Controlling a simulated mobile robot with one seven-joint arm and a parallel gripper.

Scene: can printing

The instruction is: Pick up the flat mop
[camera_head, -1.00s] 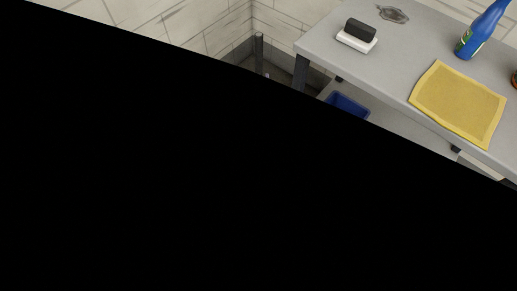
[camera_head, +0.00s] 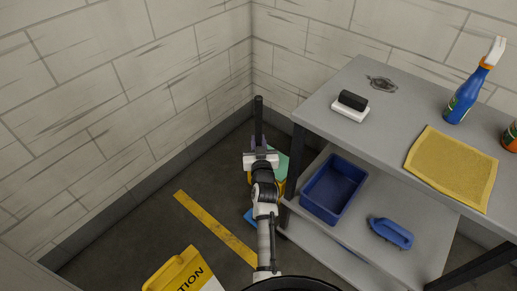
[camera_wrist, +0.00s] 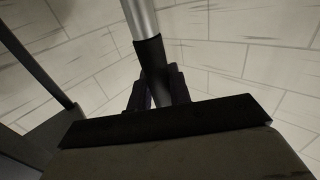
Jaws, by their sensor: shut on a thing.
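The flat mop's handle is a dark upright pole (camera_head: 258,120) in the head view, standing in the corner beside the table. In the wrist view its black grip (camera_wrist: 151,58) and silver shaft rise between my fingers. My gripper (camera_wrist: 156,88) is shut on the black grip. In the head view my gripper (camera_head: 259,152) is at the pole's visible lower end. The mop's head cannot be made out; my arm hides much of the floor there.
A grey table (camera_head: 335,85) with a lower shelf stands close right of my arm. The shelf holds a blue bin (camera_head: 333,190) and a blue brush (camera_head: 391,233). A yellow caution sign (camera_head: 178,272) stands front left. Walls close in the corner behind.

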